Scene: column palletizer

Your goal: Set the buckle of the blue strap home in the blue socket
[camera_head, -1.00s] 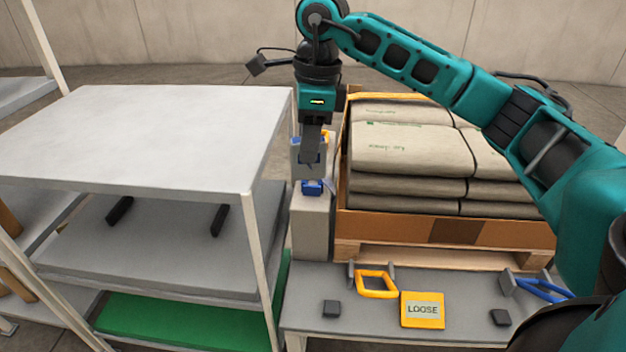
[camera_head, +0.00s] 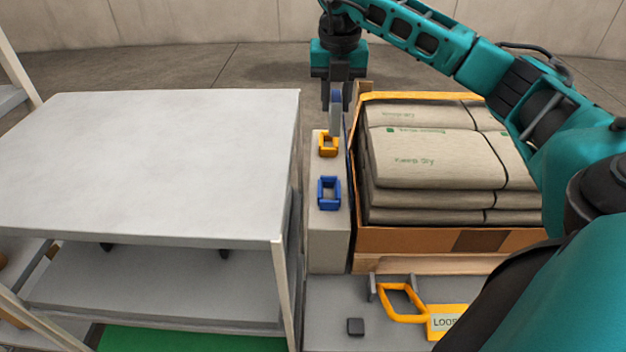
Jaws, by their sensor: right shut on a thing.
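My right gripper (camera_head: 337,100) is shut on the blue strap's buckle, a blue piece (camera_head: 336,97) with a flat grey tongue (camera_head: 335,121) hanging down. The tongue points downward above the far end of a narrow grey stand. The blue socket (camera_head: 329,205), an open rectangular frame, is on top of the stand, nearer to me than the buckle. An orange socket (camera_head: 328,155) sits behind it, close below the tongue in the picture. The buckle appears apart from the blue socket. My left gripper is out of view.
The grey stand (camera_head: 329,246) stands between a white-topped shelf (camera_head: 150,150) and a crate (camera_head: 425,241) of stacked sacks (camera_head: 430,160). In front are an orange handle (camera_head: 402,318), a "LOOSE" sign (camera_head: 445,322) and a small dark block (camera_head: 355,326).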

